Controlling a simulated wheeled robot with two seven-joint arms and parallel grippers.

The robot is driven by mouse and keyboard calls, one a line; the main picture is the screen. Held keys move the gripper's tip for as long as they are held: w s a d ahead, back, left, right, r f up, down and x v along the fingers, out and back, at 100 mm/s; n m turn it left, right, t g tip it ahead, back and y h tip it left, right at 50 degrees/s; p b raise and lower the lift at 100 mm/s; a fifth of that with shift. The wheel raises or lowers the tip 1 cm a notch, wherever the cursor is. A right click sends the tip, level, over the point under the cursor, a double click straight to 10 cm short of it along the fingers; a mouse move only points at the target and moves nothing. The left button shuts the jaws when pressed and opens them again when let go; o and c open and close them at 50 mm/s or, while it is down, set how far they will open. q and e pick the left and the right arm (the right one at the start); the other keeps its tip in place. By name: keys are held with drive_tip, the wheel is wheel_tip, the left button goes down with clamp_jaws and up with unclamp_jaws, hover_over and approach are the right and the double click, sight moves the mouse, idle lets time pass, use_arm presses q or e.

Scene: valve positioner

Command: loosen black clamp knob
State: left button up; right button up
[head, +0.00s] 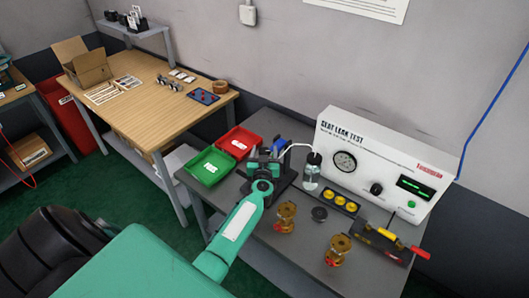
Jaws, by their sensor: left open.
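My left arm reaches in from the lower left, and its gripper (266,162) is open over a dark clamp fixture (286,182) on the grey bench (258,232). The gripper and wrist cover much of the fixture. I cannot make out the black clamp knob for certain, nor whether the fingers touch it. A thin white tube runs from the fixture area to a clear bottle (311,178) with a black cap, just right of the gripper. My right gripper is not in view.
A white leak test box (372,148) stands at the back right. Green (211,168) and red (238,142) trays lie left of the fixture. Two brass valves (286,217) (338,250), a black round part (320,214) and yellow-topped parts (340,201) occupy the bench's right side.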

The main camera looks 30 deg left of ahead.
use_arm(q)
drive_tip(key=c, duration=1)
drive_tip(key=shift+o, duration=0.2)
drive_tip(key=shift+r+n+g+y, duration=0.1)
drive_tip(key=shift+n+g+y, duration=0.2)
drive_tip(key=shift+y, duration=0.1)
